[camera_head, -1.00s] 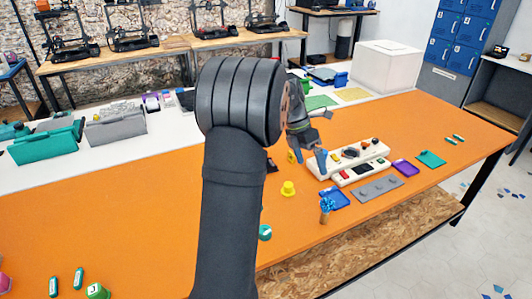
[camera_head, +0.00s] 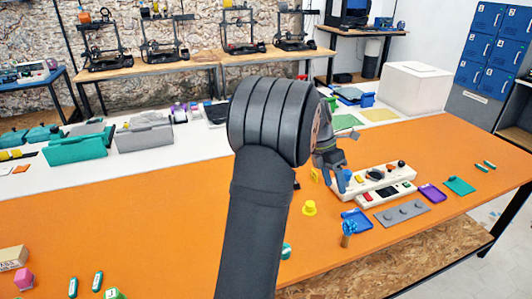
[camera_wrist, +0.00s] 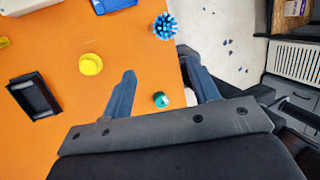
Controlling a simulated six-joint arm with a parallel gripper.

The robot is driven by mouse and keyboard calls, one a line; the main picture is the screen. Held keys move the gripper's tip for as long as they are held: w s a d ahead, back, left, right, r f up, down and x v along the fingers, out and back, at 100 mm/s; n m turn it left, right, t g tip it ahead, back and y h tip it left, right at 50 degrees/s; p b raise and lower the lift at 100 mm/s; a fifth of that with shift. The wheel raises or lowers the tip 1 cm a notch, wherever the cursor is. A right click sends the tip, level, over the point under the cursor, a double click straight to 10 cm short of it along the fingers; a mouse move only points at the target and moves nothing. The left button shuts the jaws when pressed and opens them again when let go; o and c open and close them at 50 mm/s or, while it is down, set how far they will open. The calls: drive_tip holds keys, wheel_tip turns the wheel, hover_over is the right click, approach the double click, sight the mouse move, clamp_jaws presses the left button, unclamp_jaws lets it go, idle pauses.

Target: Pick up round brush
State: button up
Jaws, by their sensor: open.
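A blue bristly object (camera_head: 348,229), which looks like the round brush, stands near the front edge of the orange table with its bristles up and a tan lower part. In the wrist view the brush (camera_wrist: 165,26) is at the top middle, beyond the fingertips and apart from them. My gripper (camera_head: 342,181) hangs above the table, left of the white panel. Its two blue fingers (camera_wrist: 157,62) are spread with nothing held between them. A small teal round object (camera_wrist: 161,99) lies below, between the fingers in that view.
A yellow knobbed piece (camera_head: 309,208), a blue tray (camera_head: 357,219) and a grey plate with knobs (camera_head: 402,214) lie near the brush. A white control panel (camera_head: 368,180) stands behind. A black open box (camera_wrist: 35,96) lies at left in the wrist view.

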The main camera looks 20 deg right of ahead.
drive_tip(key=t+y, duration=0.2)
drive_tip(key=t, duration=0.2)
hover_over(347, 234)
drive_tip(key=w+d, duration=0.1)
drive_tip(key=shift+m, duration=0.4)
wheel_tip(347, 234, down, 18)
drive_tip(key=shift+r, duration=0.1)
drive_tip(key=shift+c, duration=0.2)
drive_tip(key=c, duration=1)
